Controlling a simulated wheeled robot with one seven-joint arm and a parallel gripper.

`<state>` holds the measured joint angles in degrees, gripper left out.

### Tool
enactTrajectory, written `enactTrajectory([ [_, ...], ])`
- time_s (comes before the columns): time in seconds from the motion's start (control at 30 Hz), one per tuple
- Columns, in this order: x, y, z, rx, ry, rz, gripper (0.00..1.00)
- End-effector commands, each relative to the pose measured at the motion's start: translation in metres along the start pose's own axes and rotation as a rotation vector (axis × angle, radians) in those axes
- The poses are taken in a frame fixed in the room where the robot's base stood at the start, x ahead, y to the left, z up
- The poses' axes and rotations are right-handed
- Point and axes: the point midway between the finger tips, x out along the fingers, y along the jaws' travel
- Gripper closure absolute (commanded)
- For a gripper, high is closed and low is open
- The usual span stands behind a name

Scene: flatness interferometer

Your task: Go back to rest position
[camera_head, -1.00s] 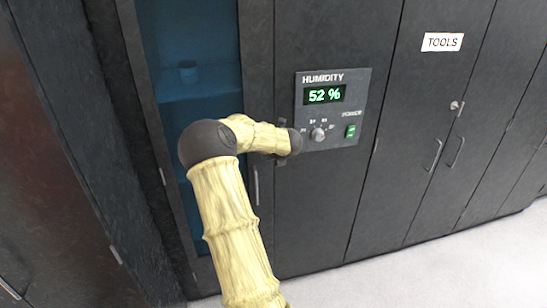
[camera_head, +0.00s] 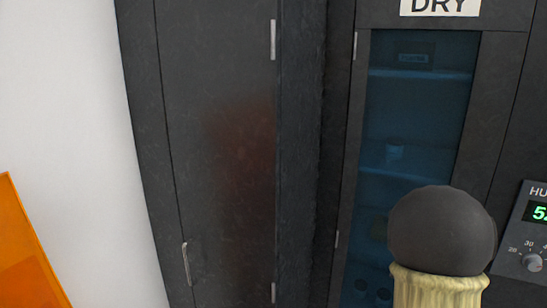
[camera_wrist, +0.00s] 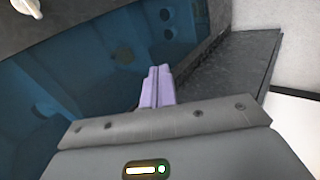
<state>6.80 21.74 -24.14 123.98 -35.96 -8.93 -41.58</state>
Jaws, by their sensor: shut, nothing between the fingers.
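My gripper (camera_wrist: 158,87) shows in the wrist view with its two purple fingers together and nothing between them. It points toward the blue glass of the dry cabinet, and I cannot tell how far off the glass is. In the head view only my arm's dark joint and yellow link show at the lower right, in front of the dry cabinet; the gripper is out of that picture.
The dry cabinet (camera_head: 340,130) has a blue glass door (camera_head: 418,105) with shelves behind it. A humidity panel (camera_head: 532,235) is at the right edge. A dark closed cabinet door (camera_head: 215,150) stands left of it. A white wall (camera_head: 70,100) and an orange panel (camera_head: 25,260) are farther left.

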Motion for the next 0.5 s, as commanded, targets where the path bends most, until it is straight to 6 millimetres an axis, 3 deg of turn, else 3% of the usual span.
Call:
enactTrajectory([
  [0.03, -0.017, -0.022, -0.02, 0.123, 0.014, -0.049, 1.0],
  [0.2, -0.072, -0.1, -0.066, 0.503, -0.01, -0.247, 1.0],
  [0.4, -0.141, -0.188, -0.093, 0.822, -0.123, -0.463, 1.0],
  [0.5, -0.163, -0.216, -0.096, 0.909, -0.18, -0.525, 1.0],
])
